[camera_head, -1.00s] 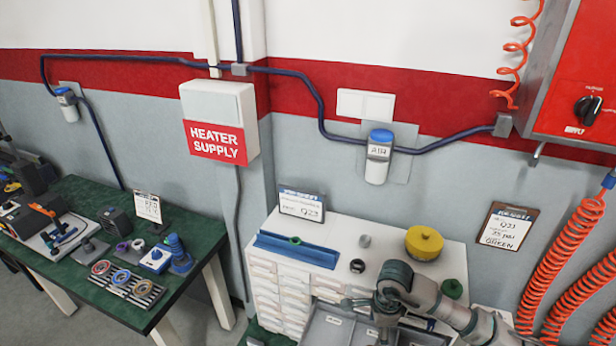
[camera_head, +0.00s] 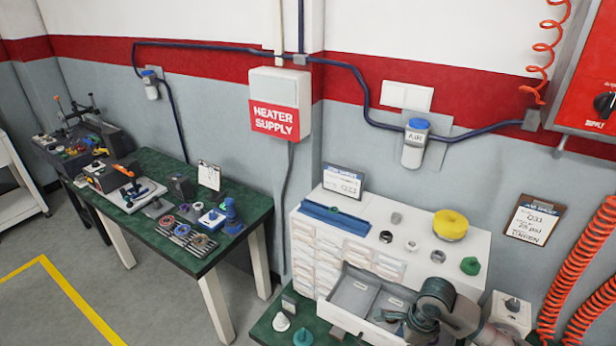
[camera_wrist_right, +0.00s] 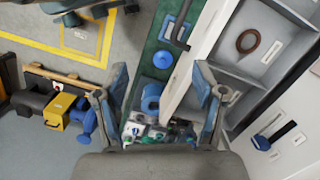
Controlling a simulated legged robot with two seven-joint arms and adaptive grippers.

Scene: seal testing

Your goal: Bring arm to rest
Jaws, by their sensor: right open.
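My right arm (camera_head: 442,305) reaches in from the bottom right of the head view, over the open grey drawer (camera_head: 346,311) of the white cabinet. Its gripper is mostly hidden there behind the wrist. In the right wrist view my right gripper (camera_wrist_right: 160,88) has its two fingers wide apart with nothing held between them. A blue round part (camera_wrist_right: 151,97) shows in the gap below the fingers, apart from them. The left gripper is in neither view.
The drawer holds a brown ring (camera_wrist_right: 252,40). A green bench (camera_head: 143,163) stands left. Orange hoses (camera_head: 570,280) hang at right. Floor at lower left is clear.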

